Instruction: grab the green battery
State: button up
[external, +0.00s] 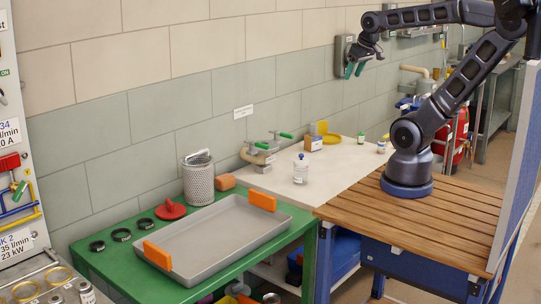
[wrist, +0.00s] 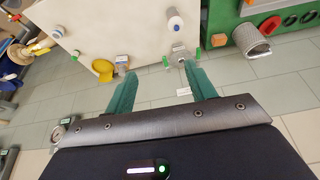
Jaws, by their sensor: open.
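A small upright cylinder with green on it (external: 361,138), which looks like the green battery, stands at the back right of the white tabletop (external: 270,182). It also shows, small, in the wrist view (wrist: 77,55), left of my fingers. My gripper (external: 356,70) is high in front of the tiled wall, above and apart from the cylinder. In the wrist view its two green fingers (wrist: 158,72) are spread, with nothing held between them.
A white jar (external: 381,147) stands right of the cylinder. A yellow bowl (external: 331,138), a small box (external: 314,143) and green-handled valves (external: 286,135) are to its left. A white bottle (external: 300,170) stands nearer the front. A grey tray (external: 215,243) is on the green table.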

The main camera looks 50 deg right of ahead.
jog(key=w+d+f+m+g, duration=0.1)
jog(key=w+d+m, duration=0.3)
jog(key=w+d, duration=0.75)
jog(key=m+g, duration=0.3)
jog(key=m, duration=0.7)
send_over(361, 133)
jog(key=f, duration=3.2)
jog(key=shift+w+f, duration=0.25)
jog(key=shift+w, duration=0.05)
jog(key=shift+s+d+f, duration=0.1)
jog(key=shift+d+f, duration=0.1)
jog(key=shift+f, duration=0.3)
jog(key=f, duration=1)
jog(key=shift+s+a+f, duration=0.1)
jog(key=shift+s+f, duration=0.05)
jog(key=shift+s, duration=0.05)
jog(key=c, duration=1.1)
